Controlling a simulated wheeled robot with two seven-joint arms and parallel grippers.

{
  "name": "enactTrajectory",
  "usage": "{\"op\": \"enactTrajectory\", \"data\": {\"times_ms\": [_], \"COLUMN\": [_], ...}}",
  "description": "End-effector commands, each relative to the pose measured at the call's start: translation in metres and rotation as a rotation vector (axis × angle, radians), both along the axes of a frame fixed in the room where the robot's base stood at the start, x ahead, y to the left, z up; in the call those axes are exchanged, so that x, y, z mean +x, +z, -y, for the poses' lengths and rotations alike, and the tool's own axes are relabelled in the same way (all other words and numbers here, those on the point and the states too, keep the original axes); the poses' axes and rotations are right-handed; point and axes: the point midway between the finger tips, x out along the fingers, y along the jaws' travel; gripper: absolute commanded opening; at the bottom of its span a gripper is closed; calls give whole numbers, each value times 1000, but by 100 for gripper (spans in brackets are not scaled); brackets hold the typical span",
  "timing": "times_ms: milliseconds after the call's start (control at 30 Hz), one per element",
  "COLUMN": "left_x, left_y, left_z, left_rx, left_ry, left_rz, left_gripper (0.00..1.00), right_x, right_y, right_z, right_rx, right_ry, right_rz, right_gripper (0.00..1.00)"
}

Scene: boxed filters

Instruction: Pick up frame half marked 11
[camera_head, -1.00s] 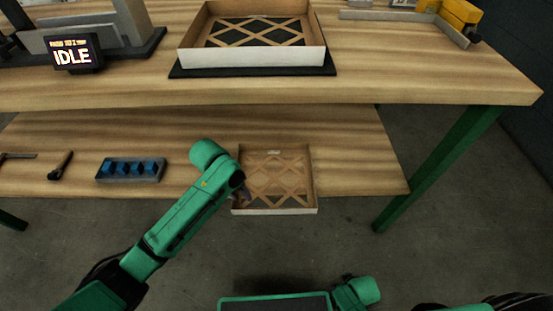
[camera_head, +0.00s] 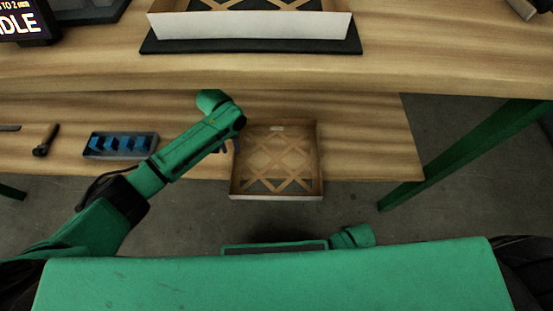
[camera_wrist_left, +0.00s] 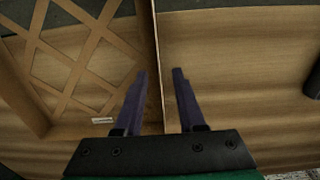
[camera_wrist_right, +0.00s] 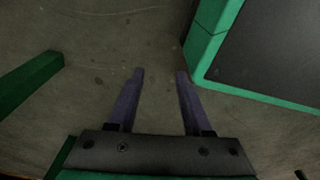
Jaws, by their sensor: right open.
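My right gripper (camera_wrist_right: 160,73) is open and empty over bare floor.
Another frame half (camera_head: 250,27) sits on a black mat (camera_head: 250,47) on the upper table. On the lower shelf (camera_head: 370,150), a grey holder with blue pieces (camera_head: 120,145) and a dark-handled tool (camera_head: 45,140) lie to the left. A green table leg (camera_head: 465,155) stands at right.

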Motion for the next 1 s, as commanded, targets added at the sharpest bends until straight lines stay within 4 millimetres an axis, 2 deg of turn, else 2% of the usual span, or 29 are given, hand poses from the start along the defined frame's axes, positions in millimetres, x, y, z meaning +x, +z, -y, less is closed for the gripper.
{"op": "enactTrajectory", "data": {"times_ms": [100,200,467,500,567,600,1000], "left_x": [1,1,1,1,1,1,1], "left_y": [-26,-43,-47,-47,-47,-47,-47], "left_z": [2,2,3,3,3,3,2], "left_rx": [2,2,1,1,1,1,1], "left_ry": [0,0,-1,-1,-1,-1,-1], "left_rz": [-2,-1,0,0,0,0,-1], "left_gripper": [39,39,39,31,8,0,0], "right_x": [16,27,31,31,31,31,32], "right_y": [5,16,24,24,24,24,24], "right_z": [-4,-6,-7,-7,-7,-7,-8], "right_rx": [4,7,7,7,7,7,8], "right_ry": [-7,-12,-15,-15,-15,-15,-14], "right_rz": [8,9,8,8,8,8,10], "right_gripper": [50,50,50,50,50,50,50]}}
